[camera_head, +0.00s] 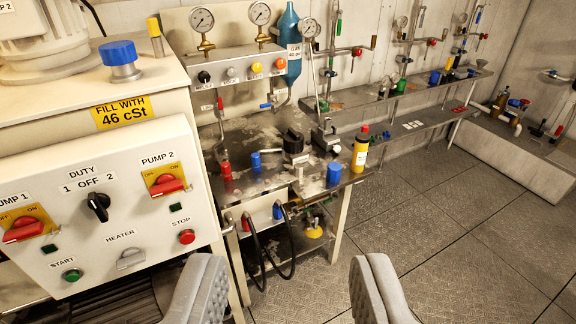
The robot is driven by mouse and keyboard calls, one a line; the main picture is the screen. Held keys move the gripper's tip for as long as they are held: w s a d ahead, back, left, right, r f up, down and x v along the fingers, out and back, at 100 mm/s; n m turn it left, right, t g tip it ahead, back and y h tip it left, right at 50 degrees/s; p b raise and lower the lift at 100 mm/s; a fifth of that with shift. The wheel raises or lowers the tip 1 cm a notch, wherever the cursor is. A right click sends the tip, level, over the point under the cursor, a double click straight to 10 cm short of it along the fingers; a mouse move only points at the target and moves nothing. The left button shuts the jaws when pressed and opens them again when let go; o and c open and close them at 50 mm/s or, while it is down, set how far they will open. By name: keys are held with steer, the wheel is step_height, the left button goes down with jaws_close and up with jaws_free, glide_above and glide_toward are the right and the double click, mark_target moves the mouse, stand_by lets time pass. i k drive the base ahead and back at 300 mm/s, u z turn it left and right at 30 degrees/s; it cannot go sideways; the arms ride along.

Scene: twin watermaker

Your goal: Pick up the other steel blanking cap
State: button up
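No steel blanking cap can be told apart for sure in this view; small metal parts on the workbench (290,187) are too small to name. A grey steel fitting (325,133) stands at the bench's right back, beside a black knob (293,142). My gripper (287,285) shows as two grey ribbed fingers at the bottom edge, wide apart with nothing between them. It is open and in front of the bench, over the floor.
A control panel (90,215) with switches fills the left. A yellow bottle (360,150), a blue cylinder (333,174) and a red cylinder (226,171) stand on the bench. Black hoses (268,262) hang at its front. A long shelf (420,121) runs behind. The floor (440,230) at right is clear.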

mark_target(298, 167)
steer(key=i, duration=0.85)
steer(key=z, duration=0.05)
steer(key=k, duration=0.65)
steer(key=z, duration=0.4)
steer(key=i, duration=0.95)
steer(key=z, duration=0.45)
steer(key=i, duration=0.75)
steer(key=u, duration=0.2)
